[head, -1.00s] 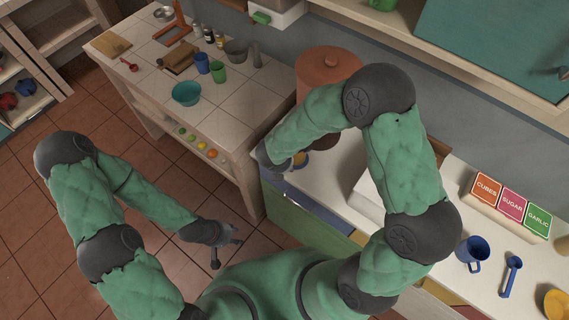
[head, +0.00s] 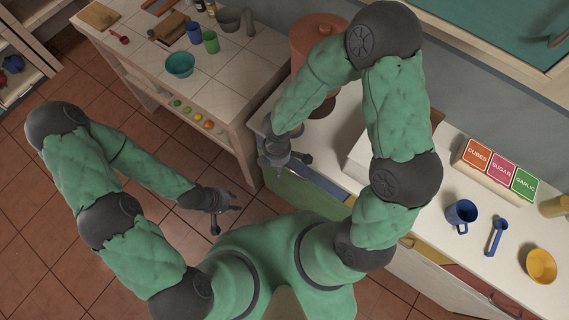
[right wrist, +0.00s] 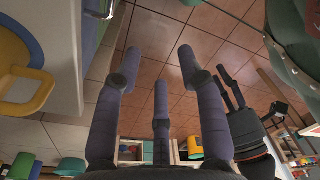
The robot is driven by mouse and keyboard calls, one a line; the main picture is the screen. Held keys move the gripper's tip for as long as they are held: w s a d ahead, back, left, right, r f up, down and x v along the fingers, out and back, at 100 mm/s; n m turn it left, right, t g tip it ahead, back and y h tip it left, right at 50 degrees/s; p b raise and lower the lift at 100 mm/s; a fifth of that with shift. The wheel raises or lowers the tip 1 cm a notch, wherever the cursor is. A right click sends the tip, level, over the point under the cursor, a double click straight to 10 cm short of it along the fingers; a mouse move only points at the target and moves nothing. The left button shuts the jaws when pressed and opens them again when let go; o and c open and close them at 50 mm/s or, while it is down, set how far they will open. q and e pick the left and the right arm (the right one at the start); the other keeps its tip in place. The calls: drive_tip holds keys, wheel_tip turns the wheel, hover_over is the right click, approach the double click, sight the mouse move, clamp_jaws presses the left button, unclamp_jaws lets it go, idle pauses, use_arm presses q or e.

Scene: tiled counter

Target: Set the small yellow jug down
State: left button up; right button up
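The small yellow jug (right wrist: 12,60) shows large at the left of the right wrist view, on the white counter. In the head view it is mostly hidden behind my right arm. My right gripper (head: 287,163) is beside the counter's front edge, apart from the jug. Its fingers (right wrist: 158,72) are spread and empty, with floor tiles behind them. My left gripper (head: 226,208) hangs over the floor with its fingers spread and nothing between them.
The tiled counter (head: 215,90) is at the left.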

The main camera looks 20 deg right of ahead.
drive_tip(key=s+d+f+m+y, duration=0.1)
drive_tip(key=f+m, duration=0.4)
drive_tip(key=m, duration=0.5)
drive_tip(key=s+d+f+m+t+y, duration=0.1)
drive_tip(key=s+f+m, duration=0.3)
drive_tip(key=m, duration=0.6)
wheel_tip(320, 180, down, 2)
drive_tip(key=shift+f+m+y, duration=0.2)
drive_tip(key=shift+m+y, duration=0.1)
drive_tip(key=shift+y, duration=0.3)
